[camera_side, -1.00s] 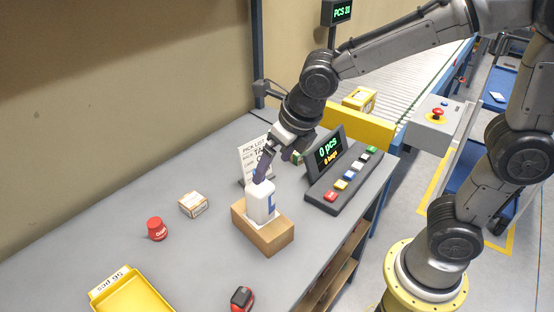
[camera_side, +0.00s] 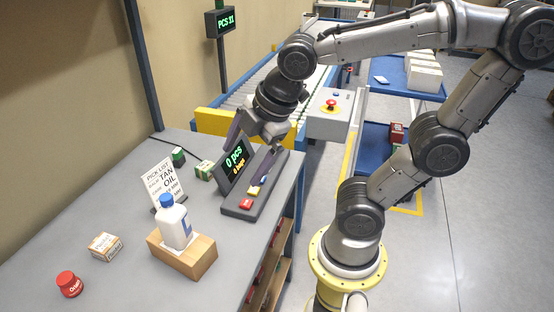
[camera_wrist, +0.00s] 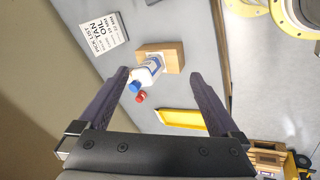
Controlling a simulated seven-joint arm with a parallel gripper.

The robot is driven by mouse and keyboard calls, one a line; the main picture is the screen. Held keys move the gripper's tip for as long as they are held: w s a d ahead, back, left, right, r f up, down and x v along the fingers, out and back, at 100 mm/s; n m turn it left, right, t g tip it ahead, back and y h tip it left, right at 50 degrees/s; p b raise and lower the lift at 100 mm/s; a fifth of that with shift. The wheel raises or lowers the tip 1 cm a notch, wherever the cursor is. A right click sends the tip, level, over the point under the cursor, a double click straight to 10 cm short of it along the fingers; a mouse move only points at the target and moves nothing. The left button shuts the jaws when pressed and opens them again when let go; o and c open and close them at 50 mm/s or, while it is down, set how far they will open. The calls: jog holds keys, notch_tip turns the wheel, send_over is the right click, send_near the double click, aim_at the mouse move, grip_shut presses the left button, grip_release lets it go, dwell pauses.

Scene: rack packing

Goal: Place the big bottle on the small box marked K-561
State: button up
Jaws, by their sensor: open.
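The big bottle (camera_side: 173,226) is white with a blue cap and a blue label. It stands upright on a brown box (camera_side: 190,261) on the grey table; no K-561 marking is readable on this box. In the wrist view the bottle (camera_wrist: 152,70) and the brown box (camera_wrist: 174,57) show beyond my fingers. My gripper (camera_side: 254,142) is open and empty, well apart from the bottle, above the far end of the table by the display. Its two spread fingers also show in the wrist view (camera_wrist: 158,77).
A pick-list sign (camera_side: 161,184) stands behind the bottle. A display (camera_side: 236,166) and a button panel (camera_side: 247,198) are to its right. A small carton (camera_side: 105,247) and a red jar (camera_side: 69,284) are at left. A yellow tray (camera_wrist: 180,118) shows in the wrist view.

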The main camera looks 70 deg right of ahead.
jog(key=s+d+m, duration=0.1)
jog(key=s+m, duration=0.5)
jog(key=m, duration=0.6)
jog(key=shift+d+f+m, duration=0.15)
jog(key=shift+f+m, duration=0.1)
jog(key=shift+m, duration=0.05)
